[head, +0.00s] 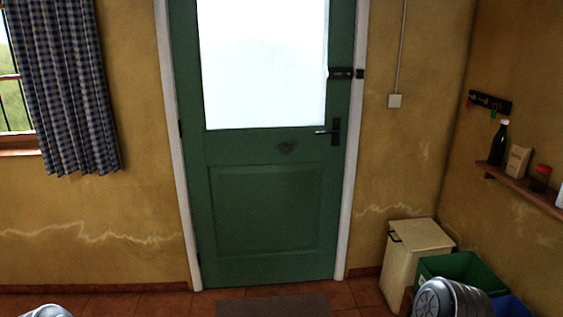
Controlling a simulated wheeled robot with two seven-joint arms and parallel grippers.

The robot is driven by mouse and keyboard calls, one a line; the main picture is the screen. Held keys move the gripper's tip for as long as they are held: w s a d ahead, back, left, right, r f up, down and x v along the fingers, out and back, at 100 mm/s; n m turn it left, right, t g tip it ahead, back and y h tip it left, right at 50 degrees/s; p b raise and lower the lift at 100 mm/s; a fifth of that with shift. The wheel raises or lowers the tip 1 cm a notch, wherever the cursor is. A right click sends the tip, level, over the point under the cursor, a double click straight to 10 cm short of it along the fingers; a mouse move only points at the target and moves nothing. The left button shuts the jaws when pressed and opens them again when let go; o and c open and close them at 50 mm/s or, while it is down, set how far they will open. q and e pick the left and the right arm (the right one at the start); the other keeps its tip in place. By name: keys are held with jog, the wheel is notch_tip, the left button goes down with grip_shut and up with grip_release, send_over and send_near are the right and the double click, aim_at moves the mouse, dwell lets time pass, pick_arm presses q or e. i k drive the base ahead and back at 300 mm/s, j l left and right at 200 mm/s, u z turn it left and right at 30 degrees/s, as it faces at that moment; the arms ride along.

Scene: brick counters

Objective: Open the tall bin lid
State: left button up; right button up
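The tall bin (402,272) is cream coloured and stands upright on the floor at the lower right, against the wall to the right of the door. Its flat lid (422,236) lies on top and looks shut. A small dark patch shows at the lid's left front edge; I cannot tell what it is. The lower right part of the bin is hidden by the green container and a grey part of what looks like my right arm. Neither of my grippers is in view.
A wall shelf (525,190) holds bottles and a carton. A green door (265,225) is shut, with a dark mat (272,306) before it. Tiled floor left is clear.

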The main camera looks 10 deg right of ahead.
aim_at(421, 234)
jog(key=i+z, duration=0.15)
jog(key=i, duration=0.4)
jog(key=i+j+z, duration=0.15)
jog(key=i, duration=0.35)
jog(key=i+j+z, duration=0.1)
jog(key=i, duration=0.45)
jog(key=i+z, duration=0.75)
jog(key=z, duration=0.2)
jog(key=i+j+z, duration=0.3)
jog(key=z, duration=0.15)
jog(key=i+j+z, duration=0.3)
jog(key=z, duration=0.2)
